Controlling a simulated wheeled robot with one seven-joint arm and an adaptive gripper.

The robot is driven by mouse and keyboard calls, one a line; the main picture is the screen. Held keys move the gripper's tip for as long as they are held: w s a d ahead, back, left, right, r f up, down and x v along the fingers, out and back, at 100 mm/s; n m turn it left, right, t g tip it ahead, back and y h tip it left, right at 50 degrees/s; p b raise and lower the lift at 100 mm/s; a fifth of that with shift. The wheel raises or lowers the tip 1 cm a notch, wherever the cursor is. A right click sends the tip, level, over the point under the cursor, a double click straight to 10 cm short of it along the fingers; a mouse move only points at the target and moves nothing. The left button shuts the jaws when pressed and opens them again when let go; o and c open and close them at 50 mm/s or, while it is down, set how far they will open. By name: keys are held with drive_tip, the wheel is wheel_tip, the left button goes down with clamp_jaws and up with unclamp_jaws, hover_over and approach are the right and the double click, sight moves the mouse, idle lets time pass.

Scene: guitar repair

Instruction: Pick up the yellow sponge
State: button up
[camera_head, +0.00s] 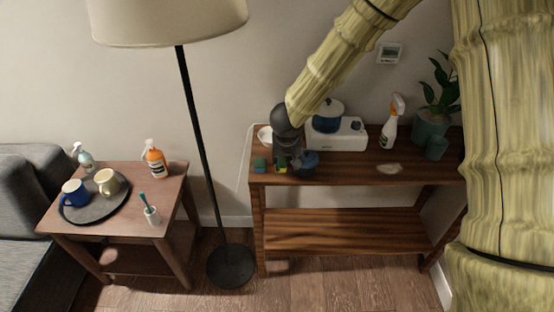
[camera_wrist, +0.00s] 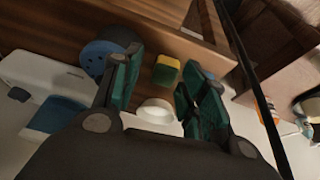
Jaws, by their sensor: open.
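The yellow sponge (camera_head: 282,169) lies near the front edge at the left end of the wooden console table (camera_head: 345,172). In the wrist view the sponge (camera_wrist: 166,67) shows a yellow face and a green layer, and it appears between and beyond my fingertips. My gripper (camera_wrist: 160,82) is open, with dark green finger pads on either side of the sponge in that view. Nothing is held. In the head view my gripper (camera_head: 280,161) is above the table's left end and partly hides the sponge. I cannot tell whether the fingers touch it.
A floor lamp (camera_head: 196,145) is left.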

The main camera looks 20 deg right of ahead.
wheel_tip(320, 180, up, 3)
drive_tip(key=w, duration=0.3)
hover_over(281, 162)
drive_tip(key=s, duration=0.2)
drive_tip(key=shift+y, duration=0.3)
drive_tip(key=f, duration=0.2)
drive_tip(key=a+f+b, duration=0.1)
drive_tip(key=f, duration=0.1)
drive_tip(key=shift+s+b+x, duration=0.1)
drive_tip(key=shift+b+x, duration=0.2)
drive_tip(key=shift+x, duration=1.15)
drive_tip(key=shift+s+b+x, duration=0.15)
drive_tip(key=shift+b+x, duration=0.1)
drive_tip(key=shift+x, duration=1.2)
drive_tip(key=shift+d, duration=0.15)
drive_tip(key=shift+c, duration=1.3)
drive_tip(key=shift+r, duration=0.5)
wheel_tip(281, 162, up, 3)
drive_tip(key=shift+p, duration=0.75)
drive_tip(key=s+a+b, duration=0.1)
drive_tip(key=s, duration=0.4)
drive_tip(key=s+a+b, duration=0.1)
drive_tip(key=s+a, duration=0.1)
drive_tip(key=s, duration=0.3)
drive_tip(key=s+a+r+b, duration=0.1)
drive_tip(key=s+a, duration=0.1)
drive_tip(key=s, duration=0.3)
drive_tip(key=shift+s+b, duration=0.15)
drive_tip(key=shift+b, duration=0.15)
